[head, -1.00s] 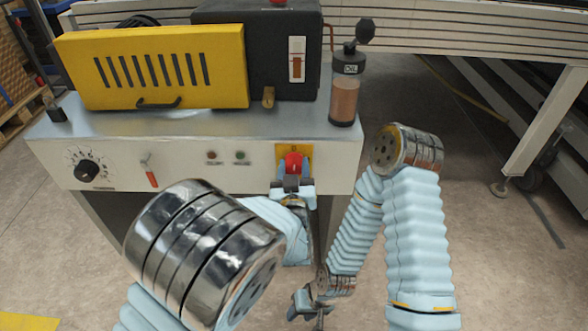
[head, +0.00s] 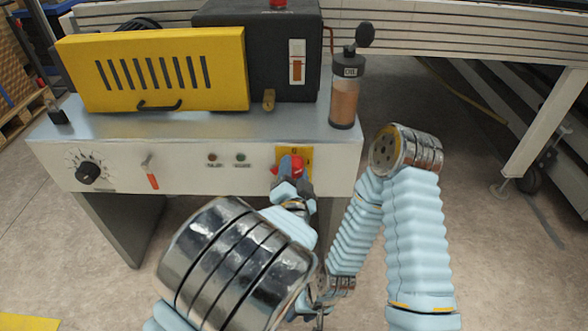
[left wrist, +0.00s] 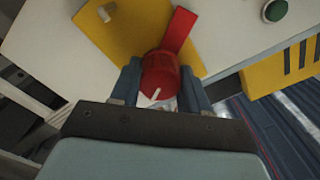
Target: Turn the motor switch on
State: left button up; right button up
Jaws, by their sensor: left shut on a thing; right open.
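The motor switch is a red rotary knob (head: 298,165) on a yellow plate (head: 307,153), at the right end of the machine's front panel. My left gripper (head: 290,173) is shut on the knob and tilted, partly hiding it. In the left wrist view, its two fingers (left wrist: 160,88) stand on either side of the red knob (left wrist: 160,72). The knob's red handle points up and right across the yellow plate (left wrist: 115,25), and a white mark shows on its near side. My right gripper (head: 318,310) is low, below the panel, away from the switch, and partly hidden by my left arm.
A yellow slotted guard (head: 150,68) and an oil bottle (head: 345,95) stand on top.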

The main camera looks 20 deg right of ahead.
pick_arm(q)
jog(key=m, duration=0.2)
jog(key=shift+m+p, duration=0.9)
jog(key=shift+m, duration=1.4)
jog(key=o, duration=1.1)
jog(key=shift+c, duration=0.2)
